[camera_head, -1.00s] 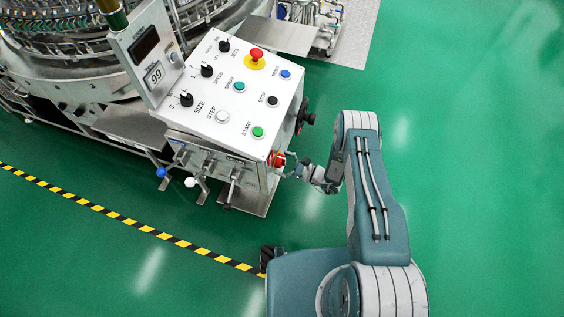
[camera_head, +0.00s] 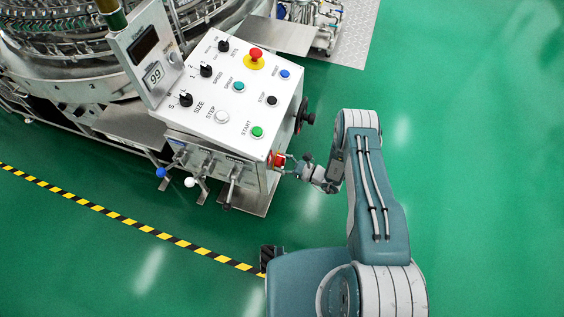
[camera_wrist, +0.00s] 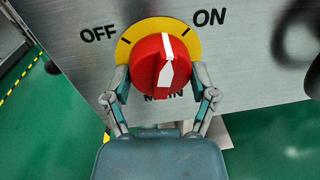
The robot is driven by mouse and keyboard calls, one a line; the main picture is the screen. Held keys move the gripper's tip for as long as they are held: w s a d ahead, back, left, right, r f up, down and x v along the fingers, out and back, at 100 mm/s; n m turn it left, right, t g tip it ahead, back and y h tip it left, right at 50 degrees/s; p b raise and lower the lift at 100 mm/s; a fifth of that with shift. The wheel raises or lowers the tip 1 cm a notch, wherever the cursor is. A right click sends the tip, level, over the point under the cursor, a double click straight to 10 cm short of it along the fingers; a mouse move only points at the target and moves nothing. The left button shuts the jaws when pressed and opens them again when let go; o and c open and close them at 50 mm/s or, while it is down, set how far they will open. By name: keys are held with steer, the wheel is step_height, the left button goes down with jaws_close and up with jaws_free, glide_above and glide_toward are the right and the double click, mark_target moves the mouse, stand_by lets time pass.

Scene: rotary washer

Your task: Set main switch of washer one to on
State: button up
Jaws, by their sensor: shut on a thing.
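The main switch (camera_wrist: 150,68) is a round red knob with a white pointer on a yellow plate (camera_wrist: 196,44) in the wrist view. Its pointer stands between the OFF and ON marks, a little nearer ON. "MAIN" is partly hidden below the knob. My gripper (camera_wrist: 162,80) is shut on the knob, one finger on each side. In the head view the switch (camera_head: 278,160) shows red on the right side of the washer's control box (camera_head: 240,140), with my gripper (camera_head: 288,164) reaching it from the right.
A black handwheel (camera_head: 305,116) sticks out of the same side face, behind the switch. Levers with blue and white knobs (camera_head: 190,182) are at the box's front. The sloped top carries buttons and dials. Green floor is clear to the right.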

steer(key=m, duration=0.5)
steer(key=shift+w+r+m+g, duration=0.1)
steer(key=shift+r+m+g, duration=0.05)
steer(key=shift+m+g, duration=0.2)
steer(key=shift+m, duration=0.25)
steer(key=o, duration=1)
steer(key=shift+o, duration=0.2)
steer(key=shift+a, duration=0.1)
steer(key=v, duration=1.2)
